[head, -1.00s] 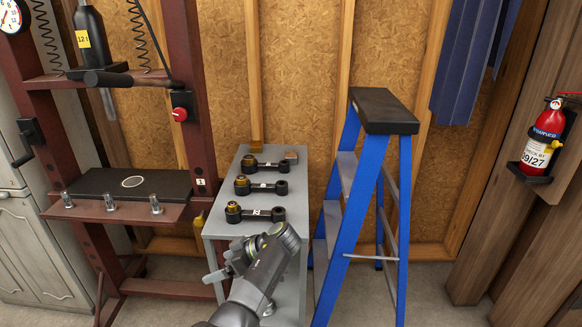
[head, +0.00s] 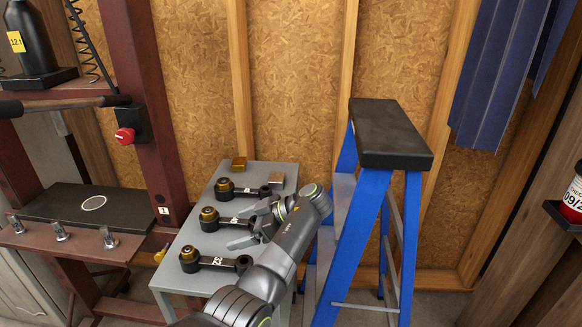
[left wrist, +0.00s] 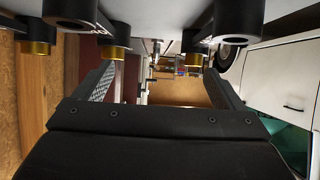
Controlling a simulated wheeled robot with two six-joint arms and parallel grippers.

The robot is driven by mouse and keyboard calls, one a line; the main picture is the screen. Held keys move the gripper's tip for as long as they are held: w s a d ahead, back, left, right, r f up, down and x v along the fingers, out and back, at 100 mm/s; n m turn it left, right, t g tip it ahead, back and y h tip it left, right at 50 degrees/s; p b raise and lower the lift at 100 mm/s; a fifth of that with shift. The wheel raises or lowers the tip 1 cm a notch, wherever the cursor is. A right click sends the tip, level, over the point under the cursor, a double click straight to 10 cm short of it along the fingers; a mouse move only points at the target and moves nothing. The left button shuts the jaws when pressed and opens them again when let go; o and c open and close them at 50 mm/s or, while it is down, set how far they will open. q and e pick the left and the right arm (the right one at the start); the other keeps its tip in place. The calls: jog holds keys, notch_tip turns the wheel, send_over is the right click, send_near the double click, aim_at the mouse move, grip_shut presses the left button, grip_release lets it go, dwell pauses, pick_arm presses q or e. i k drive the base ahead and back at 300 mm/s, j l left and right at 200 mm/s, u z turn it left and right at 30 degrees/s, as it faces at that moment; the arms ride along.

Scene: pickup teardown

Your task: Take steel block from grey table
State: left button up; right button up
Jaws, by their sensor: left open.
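The grey table (head: 200,262) stands in the middle of the head view. A small block with a pale, slightly pinkish metallic top, which looks like the steel block (head: 276,178), sits at its far right corner. My left gripper (head: 246,224) is open and empty over the right side of the table, nearer to me than the block and apart from it. In the left wrist view, the open fingers (left wrist: 165,85) have nothing between them, and I cannot make out the block there. My right gripper is not in view.
A brass-coloured block (head: 239,163) sits at the table's back edge. Several black link arms with brass bushings (head: 207,218) lie in rows on the table, close to my gripper. A blue stepladder (head: 360,220) stands to the right, a dark red press (head: 150,110) to the left.

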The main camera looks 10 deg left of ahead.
aim_at(275, 179)
jog(key=i+l, duration=0.3)
jog(key=i, duration=0.25)
jog(key=i+l, duration=0.25)
jog(key=i, duration=0.25)
